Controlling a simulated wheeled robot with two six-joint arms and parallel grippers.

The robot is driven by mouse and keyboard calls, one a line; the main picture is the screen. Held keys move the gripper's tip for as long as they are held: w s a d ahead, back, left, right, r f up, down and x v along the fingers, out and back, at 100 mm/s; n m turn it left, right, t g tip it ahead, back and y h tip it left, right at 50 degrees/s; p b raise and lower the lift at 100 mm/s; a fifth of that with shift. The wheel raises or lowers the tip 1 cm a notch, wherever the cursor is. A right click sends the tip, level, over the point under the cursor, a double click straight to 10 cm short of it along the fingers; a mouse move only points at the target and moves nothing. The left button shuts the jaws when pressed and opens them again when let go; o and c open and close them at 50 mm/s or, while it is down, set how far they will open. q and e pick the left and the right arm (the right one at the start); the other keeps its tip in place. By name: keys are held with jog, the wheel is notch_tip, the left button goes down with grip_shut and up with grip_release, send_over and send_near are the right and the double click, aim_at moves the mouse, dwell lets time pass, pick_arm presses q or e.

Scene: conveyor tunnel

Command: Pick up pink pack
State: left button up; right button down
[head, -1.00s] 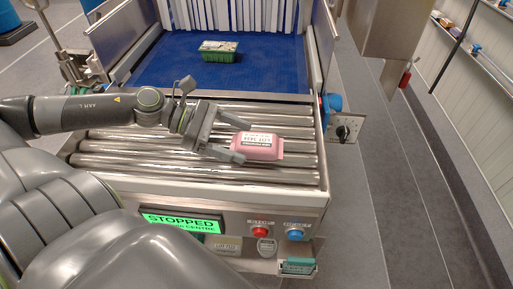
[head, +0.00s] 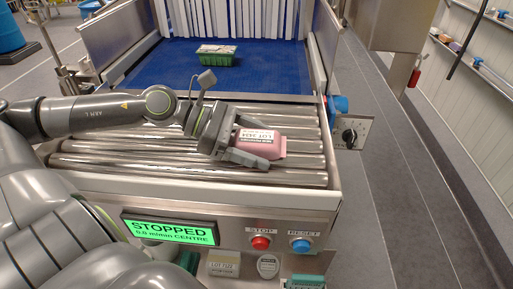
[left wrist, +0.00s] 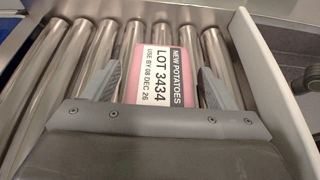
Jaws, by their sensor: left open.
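The pink pack (head: 262,146) lies on the metal rollers in the head view. Its white label reads LOT 3434 and, in the left wrist view, NEW POTATOES; the pack (left wrist: 166,100) shows there in the middle, between the two fingers. My left gripper (head: 258,143) is open, with one finger on each side of the pack. In the left wrist view the left gripper's fingers (left wrist: 162,84) stand to the left and right of it; I cannot tell whether they touch it. My right gripper is not in view.
A green pack (head: 216,58) sits on the blue belt (head: 160,65) before the strip curtain. The display (head: 170,230) reads STOPPED. A red stop button (head: 260,243) and blue reset button (head: 301,245) are on the front panel. Bare rollers (head: 110,152) lie left of the gripper.

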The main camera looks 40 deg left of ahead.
aim_at(256, 136)
pick_arm(q)
jog(key=shift+c, duration=0.2)
jog(key=c, duration=1.2)
jog(key=shift+r, duration=0.1)
notch_tip(256, 136, up, 10)
jog(key=p, duration=0.8)
jog(key=shift+p, duration=0.3)
jog(key=o, duration=0.6)
jog(key=c, duration=0.8)
